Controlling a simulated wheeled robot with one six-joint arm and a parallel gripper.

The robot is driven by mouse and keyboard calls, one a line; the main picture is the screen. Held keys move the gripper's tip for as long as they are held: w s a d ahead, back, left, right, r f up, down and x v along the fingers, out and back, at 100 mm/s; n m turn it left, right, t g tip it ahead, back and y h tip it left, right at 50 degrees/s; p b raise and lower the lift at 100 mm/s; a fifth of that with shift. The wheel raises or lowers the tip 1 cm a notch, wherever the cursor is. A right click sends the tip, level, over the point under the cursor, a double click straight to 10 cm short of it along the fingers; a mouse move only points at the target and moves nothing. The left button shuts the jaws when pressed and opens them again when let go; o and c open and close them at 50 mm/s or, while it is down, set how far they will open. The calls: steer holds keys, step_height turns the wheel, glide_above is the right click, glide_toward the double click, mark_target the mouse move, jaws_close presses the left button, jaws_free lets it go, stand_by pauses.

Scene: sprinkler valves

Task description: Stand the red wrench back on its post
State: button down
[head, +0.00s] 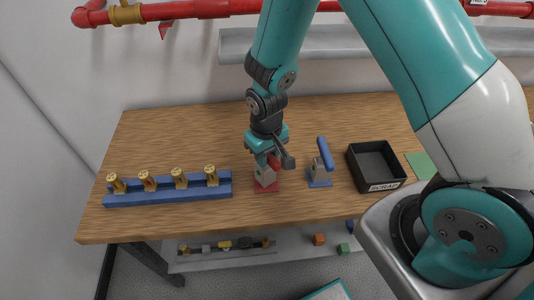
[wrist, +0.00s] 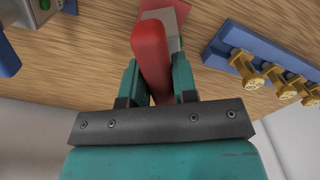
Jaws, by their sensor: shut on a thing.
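The red wrench (head: 274,161) is between the fingers of my gripper (head: 267,157), which is shut on it. In the wrist view the wrench (wrist: 150,48) is a rounded red bar, with one finger of my gripper (wrist: 156,88) on each side. Its far end overlaps a grey post (wrist: 172,16) on a red base plate (wrist: 182,4). In the head view the post (head: 264,176) stands on its red base (head: 266,188) right under the wrench. I cannot tell whether the wrench is seated in the post or just above it.
A blue wrench (head: 326,153) leans on a similar grey post to the right. Beyond it stand a black SCRAP bin (head: 364,180) and a green mat (head: 420,164). A blue rail (head: 132,200) with several brass valves lies left. Red pipe (head: 205,8) runs along the wall.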

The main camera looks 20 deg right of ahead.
steer(key=shift+f+b, duration=0.5)
steer(key=shift+f, duration=0.25)
steer(key=c, duration=0.8)
jaws_free()
step_height(320, 180, up, 17)
steer(key=shift+r+b, duration=0.2)
steer(key=shift+b, duration=0.6)
steer(key=s+a+r+n+y, duration=0.1)
steer(key=s+r, duration=0.2)
steer(key=s, duration=0.3)
steer(key=s+a+r+n+y, duration=0.1)
steer(key=s+a+r+n, duration=0.1)
steer(key=s, duration=0.4)
steer(key=s+a+r+n+y, duration=0.1)
steer(key=s+r+y, duration=0.1)
steer(key=s+r, duration=0.2)
steer(key=shift+s+a+n, duration=0.25)
steer(key=shift+s+n, duration=0.05)
steer(key=shift+s, duration=0.8)
